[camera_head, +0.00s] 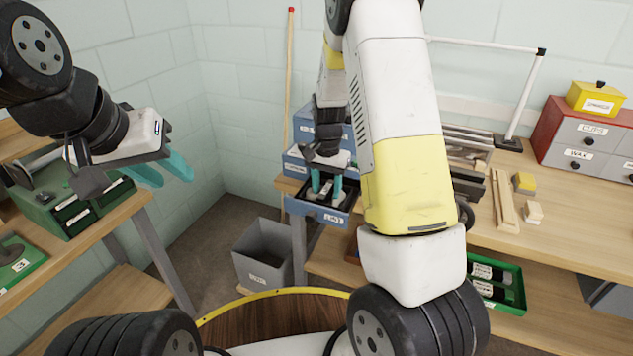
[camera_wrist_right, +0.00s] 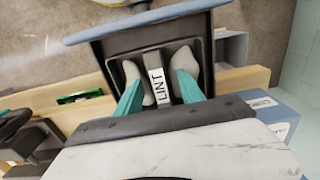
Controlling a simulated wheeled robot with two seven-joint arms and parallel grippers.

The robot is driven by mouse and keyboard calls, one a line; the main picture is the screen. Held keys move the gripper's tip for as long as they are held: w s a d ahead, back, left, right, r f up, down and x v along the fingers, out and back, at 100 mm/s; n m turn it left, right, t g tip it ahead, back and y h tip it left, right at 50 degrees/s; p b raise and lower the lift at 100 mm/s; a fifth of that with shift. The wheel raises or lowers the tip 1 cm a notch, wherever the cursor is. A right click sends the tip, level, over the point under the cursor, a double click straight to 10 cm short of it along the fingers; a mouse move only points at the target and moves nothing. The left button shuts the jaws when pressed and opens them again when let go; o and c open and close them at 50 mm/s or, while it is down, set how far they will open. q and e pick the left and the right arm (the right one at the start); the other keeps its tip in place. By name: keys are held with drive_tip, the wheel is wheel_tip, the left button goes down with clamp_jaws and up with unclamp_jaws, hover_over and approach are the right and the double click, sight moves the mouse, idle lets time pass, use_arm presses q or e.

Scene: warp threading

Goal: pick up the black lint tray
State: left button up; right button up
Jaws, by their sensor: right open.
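The black lint tray (camera_wrist_right: 118,72) sits inside a pulled-out drawer in the right wrist view. It holds grey lint lumps on both sides of a raised middle bar (camera_wrist_right: 159,86) labelled LINT. My right gripper (camera_wrist_right: 160,92) is open, with one teal finger on each side of this bar. Whether the fingers touch the bar I cannot tell. In the head view my right gripper (camera_head: 326,188) points down into the drawer, and its fingers partly hide the tray. My left gripper (camera_head: 172,178) is open and empty in the air at the left, away from the tray.
The open drawer (camera_head: 318,215) belongs to a blue cabinet at the bench's left end. A grey bin (camera_head: 262,252) stands on the floor below it. A red-and-grey drawer unit (camera_head: 578,145) and wood blocks stand on the right bench. A green box (camera_head: 75,210) is on the left bench.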

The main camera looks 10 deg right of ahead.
drive_tip(key=shift+c, duration=0.4)
clamp_jaws()
drive_tip(key=shift+r, duration=0.15)
